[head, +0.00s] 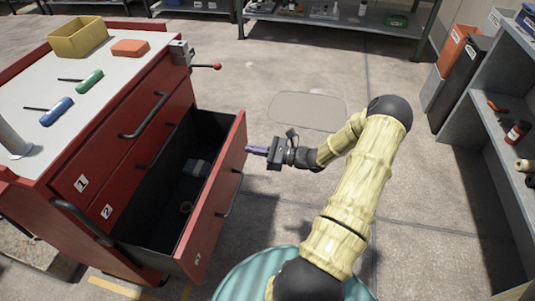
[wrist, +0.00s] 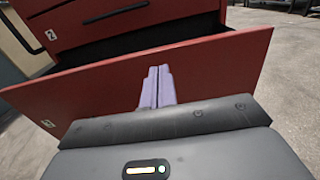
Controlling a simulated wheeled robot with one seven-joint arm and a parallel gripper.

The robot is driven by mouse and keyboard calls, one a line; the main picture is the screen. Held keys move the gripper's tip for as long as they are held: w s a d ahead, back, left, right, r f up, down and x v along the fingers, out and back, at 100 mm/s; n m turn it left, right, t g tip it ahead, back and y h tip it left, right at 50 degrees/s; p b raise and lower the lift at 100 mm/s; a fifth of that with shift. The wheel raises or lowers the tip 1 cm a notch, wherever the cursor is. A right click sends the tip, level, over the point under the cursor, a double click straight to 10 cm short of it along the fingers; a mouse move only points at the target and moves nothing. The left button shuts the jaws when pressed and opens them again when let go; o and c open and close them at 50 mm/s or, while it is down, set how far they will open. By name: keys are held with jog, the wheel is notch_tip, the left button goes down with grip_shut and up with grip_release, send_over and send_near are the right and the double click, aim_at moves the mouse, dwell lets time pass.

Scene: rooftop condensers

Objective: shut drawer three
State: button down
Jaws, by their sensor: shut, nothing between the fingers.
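Drawer three (head: 212,210) of the red cabinet is pulled well out, its number plate on the near lower corner of its front. In the wrist view the closed fingers (wrist: 157,86) stand in front of the red drawer front (wrist: 95,95). They are at it or very close; I cannot tell whether they touch.
Drawers one (head: 120,140) and two (head: 150,165) above look shut. The worktop holds a yellow bin (head: 78,40), an orange block (head: 130,48), green (head: 90,81) and blue (head: 57,111) screwdrivers. A vise (head: 180,53) sits at its corner. Shelving (head: 495,145) stands right; open floor lies between.

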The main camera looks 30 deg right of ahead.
aim_at(231, 145)
jog(key=b+x, duration=0.1)
jog(key=x, duration=0.4)
jog(key=shift+w, duration=0.1)
dwell(0.3)
